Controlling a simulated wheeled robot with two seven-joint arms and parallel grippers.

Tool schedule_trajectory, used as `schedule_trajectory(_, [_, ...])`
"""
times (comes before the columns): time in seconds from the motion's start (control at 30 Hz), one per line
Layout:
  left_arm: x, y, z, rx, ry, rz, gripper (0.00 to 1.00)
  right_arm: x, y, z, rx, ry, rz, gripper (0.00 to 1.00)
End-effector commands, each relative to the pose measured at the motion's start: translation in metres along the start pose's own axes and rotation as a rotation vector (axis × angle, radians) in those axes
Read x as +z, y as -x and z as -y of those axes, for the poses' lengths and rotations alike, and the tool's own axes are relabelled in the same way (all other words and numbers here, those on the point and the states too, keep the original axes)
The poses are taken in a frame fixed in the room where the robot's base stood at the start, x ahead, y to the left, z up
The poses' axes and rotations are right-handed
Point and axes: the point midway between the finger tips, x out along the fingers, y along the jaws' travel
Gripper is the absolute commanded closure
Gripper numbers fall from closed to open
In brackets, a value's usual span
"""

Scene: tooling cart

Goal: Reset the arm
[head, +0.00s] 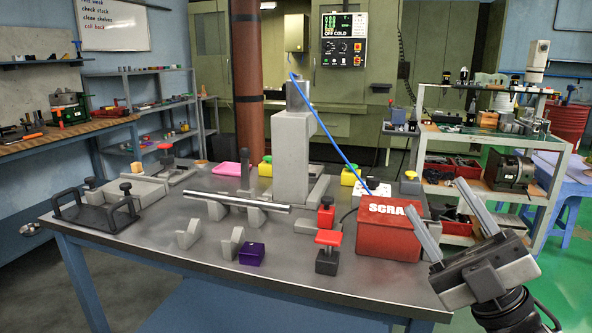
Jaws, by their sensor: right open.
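My right gripper (450,221) is at the lower right, beside the table's right edge. Its two grey fingers are spread wide with nothing between them, and they point up and to the left. The fingers are right of the red SCRAP box (388,238) and its left finger overlaps the box's right side in the picture. My left gripper does not show.
The grey metal table (165,238) bears a black-handled fixture (95,213), a metal bar (222,201) on supports, a purple block (252,253), a red-topped clamp (327,252) and a tall grey post (292,155). A shelf cart (470,140) stands behind right.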

Motion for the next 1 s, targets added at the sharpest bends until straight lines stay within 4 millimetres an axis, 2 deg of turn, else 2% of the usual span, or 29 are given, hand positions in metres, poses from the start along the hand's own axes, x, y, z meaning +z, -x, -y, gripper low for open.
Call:
schedule_trajectory(0.03, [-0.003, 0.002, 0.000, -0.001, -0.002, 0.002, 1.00, 0.018, 0.023, 0.028, -0.026, -0.128, 0.172, 0.48])
schedule_trajectory(0.1, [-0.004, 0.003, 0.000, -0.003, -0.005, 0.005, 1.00, 0.036, 0.057, 0.064, -0.061, -0.278, 0.385, 0.48])
schedule_trajectory(0.23, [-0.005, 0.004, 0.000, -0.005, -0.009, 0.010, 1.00, 0.047, 0.132, 0.130, -0.125, -0.527, 0.754, 0.48])
schedule_trajectory(0.33, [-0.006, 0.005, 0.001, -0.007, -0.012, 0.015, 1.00, 0.034, 0.191, 0.173, -0.169, -0.696, 1.012, 0.48])
schedule_trajectory(0.4, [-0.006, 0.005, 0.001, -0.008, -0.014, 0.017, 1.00, 0.018, 0.227, 0.198, -0.196, -0.795, 1.167, 0.48])
schedule_trajectory(0.5, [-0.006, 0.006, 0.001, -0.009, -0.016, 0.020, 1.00, -0.006, 0.268, 0.223, -0.227, -0.903, 1.344, 0.48])
schedule_trajectory(0.6, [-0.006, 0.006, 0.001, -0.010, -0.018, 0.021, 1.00, -0.026, 0.293, 0.238, -0.248, -0.970, 1.459, 0.48])
schedule_trajectory(0.7, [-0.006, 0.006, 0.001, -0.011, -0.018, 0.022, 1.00, -0.036, 0.305, 0.245, -0.258, -1.005, 1.516, 0.48])
schedule_trajectory(1.0, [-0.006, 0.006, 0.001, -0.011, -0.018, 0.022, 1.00, -0.037, 0.307, 0.246, -0.259, -1.010, 1.524, 0.48])
